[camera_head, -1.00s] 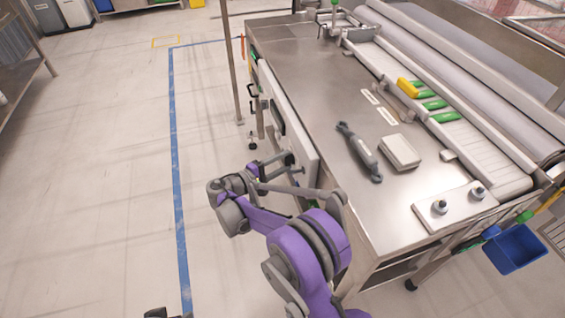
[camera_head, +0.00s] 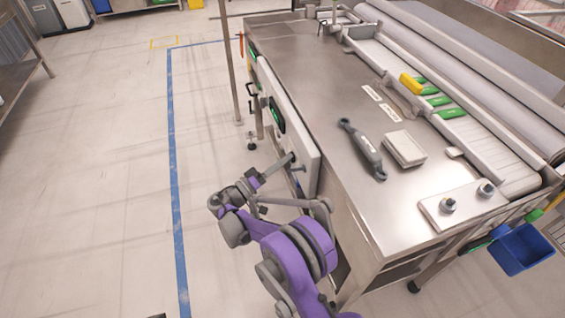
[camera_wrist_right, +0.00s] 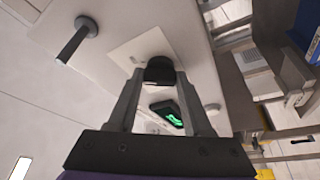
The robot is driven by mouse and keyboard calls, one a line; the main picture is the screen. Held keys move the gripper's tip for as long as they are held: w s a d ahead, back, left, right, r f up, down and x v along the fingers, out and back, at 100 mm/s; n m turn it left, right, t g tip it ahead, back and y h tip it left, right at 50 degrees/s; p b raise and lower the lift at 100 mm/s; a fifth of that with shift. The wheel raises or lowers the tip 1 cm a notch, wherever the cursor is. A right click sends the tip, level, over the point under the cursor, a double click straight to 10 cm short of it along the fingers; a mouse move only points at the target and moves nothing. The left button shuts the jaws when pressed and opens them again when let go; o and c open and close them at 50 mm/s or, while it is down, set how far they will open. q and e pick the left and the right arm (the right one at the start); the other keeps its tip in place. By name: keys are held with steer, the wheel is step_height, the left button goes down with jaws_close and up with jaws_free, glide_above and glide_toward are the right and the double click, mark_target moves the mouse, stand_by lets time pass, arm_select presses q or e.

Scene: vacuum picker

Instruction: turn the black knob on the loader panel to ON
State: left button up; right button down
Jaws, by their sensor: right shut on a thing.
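The loader panel (camera_head: 301,140) is a pale upright plate on the side of the steel table, facing left. In the right wrist view the panel (camera_wrist_right: 185,40) fills the upper middle. The black knob (camera_wrist_right: 159,70) stands on a white plate there, between the two fingers of my right gripper (camera_wrist_right: 160,80), which is shut on it. In the head view my right gripper (camera_head: 287,162) reaches the panel's lower part, and the knob is hard to make out. Any ON marking is not readable. My left gripper is not in view.
A green-lit display (camera_wrist_right: 172,117) sits on the panel near the knob, and a dark peg handle (camera_wrist_right: 76,40) sticks out beside it. The steel table top (camera_head: 290,50) holds a grey tool (camera_head: 362,148) and a pale block (camera_head: 404,148). The floor left of the table is clear.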

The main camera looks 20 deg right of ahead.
steer(key=shift+f+m+g+h, duration=0.1)
steer(key=shift+m+g+h, duration=0.35)
steer(key=shift+m, duration=0.85)
steer(key=shift+c, duration=1.6)
jaws_free()
steer(key=v, duration=1.1)
steer(key=shift+w+d, duration=0.1)
